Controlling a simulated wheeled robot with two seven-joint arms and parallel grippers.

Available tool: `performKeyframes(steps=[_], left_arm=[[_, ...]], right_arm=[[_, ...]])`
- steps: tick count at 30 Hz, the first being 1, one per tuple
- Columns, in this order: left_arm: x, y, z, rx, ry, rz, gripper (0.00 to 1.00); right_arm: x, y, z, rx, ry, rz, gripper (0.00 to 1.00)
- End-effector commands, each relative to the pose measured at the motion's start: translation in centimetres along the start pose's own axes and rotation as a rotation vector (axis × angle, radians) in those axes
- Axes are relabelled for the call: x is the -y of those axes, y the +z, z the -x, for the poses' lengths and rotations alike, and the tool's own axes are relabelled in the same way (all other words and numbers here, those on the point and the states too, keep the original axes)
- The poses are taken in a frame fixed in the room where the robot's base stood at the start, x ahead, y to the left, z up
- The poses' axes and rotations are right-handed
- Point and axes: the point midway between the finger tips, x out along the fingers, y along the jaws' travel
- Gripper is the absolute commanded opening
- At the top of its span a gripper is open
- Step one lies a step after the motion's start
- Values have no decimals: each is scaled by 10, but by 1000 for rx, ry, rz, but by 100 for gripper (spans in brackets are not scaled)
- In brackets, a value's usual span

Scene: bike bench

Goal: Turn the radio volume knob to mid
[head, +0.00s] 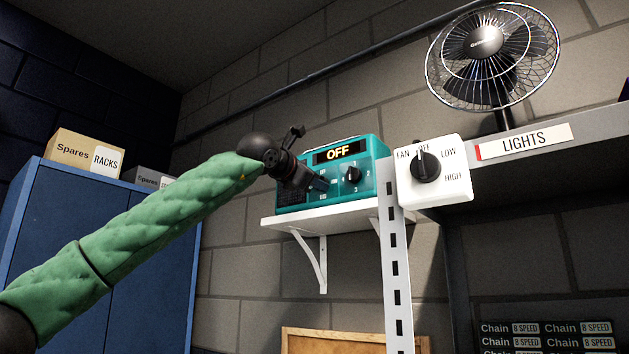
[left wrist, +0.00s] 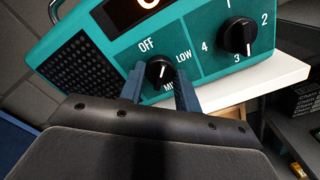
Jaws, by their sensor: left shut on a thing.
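My right gripper is in neither view.
A second radio knob (head: 352,174), numbered, is right of the volume knob. A white fan control box (head: 434,170) stands right of the radio, by the shelf post (head: 396,270). A fan (head: 490,55) is above. A blue cabinet (head: 150,250) is at left.

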Motion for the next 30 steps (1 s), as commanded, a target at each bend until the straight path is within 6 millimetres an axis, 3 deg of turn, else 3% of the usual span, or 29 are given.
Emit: performKeyframes(steps=[17,30], left_arm=[[-1,2,0,1,0,-548,10],[0,1,0,0,-1,-966,10]], right_arm=[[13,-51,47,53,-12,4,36],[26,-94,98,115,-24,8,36]])
